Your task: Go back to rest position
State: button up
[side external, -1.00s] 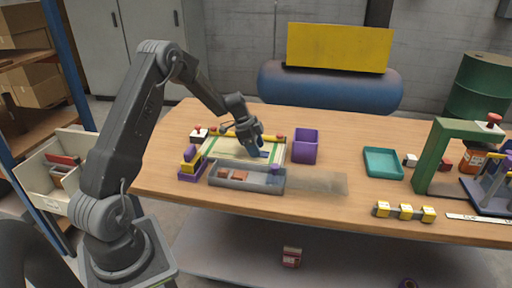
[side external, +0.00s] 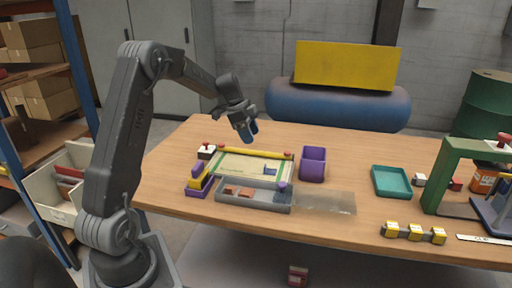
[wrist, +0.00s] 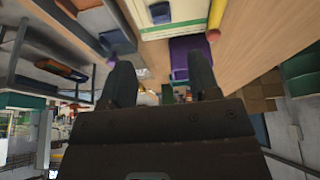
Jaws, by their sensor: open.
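My gripper (side external: 248,132) is raised above the table, over the back part of the flat board (side external: 240,168) with its yellow bar. In the wrist view my gripper (wrist: 162,85) shows two dark fingers spread apart with nothing between them. The fingertips look bluish in the side view. A small blue piece (side external: 270,169) lies on the board, below and to the right of the gripper, apart from it.
A grey tray (side external: 254,207) with reddish blocks is in front of the board. A purple bin (side external: 313,165) stands right of it; a teal tray (side external: 391,182) and a green frame (side external: 440,180) are farther right. A yellow-and-purple item (side external: 199,181) is at left.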

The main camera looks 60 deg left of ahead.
jog(key=s+d+r+n+y, duration=0.1)
jog(key=s+d+r, duration=0.25)
jog(key=d, duration=0.25)
jog(key=s+d+r+n, duration=0.2)
jog(key=d+r, duration=0.2)
jog(key=d, duration=0.2)
jog(key=s+d+r+n+y, duration=0.1)
jog(key=s+d+r, duration=0.2)
jog(key=d, duration=0.3)
jog(key=s+d+n+t, duration=0.1)
jog(key=s+d+n, duration=0.1)
jog(key=s+d, duration=0.3)
jog(key=s+d+f+n+t+y, duration=0.1)
jog(key=s+d+n, duration=0.2)
jog(key=s, duration=0.7)
jog(key=d, duration=0.2)
jog(key=shift+s+d, duration=0.15)
jog(key=shift+d, duration=0.15)
jog(key=shift+c, duration=0.5)
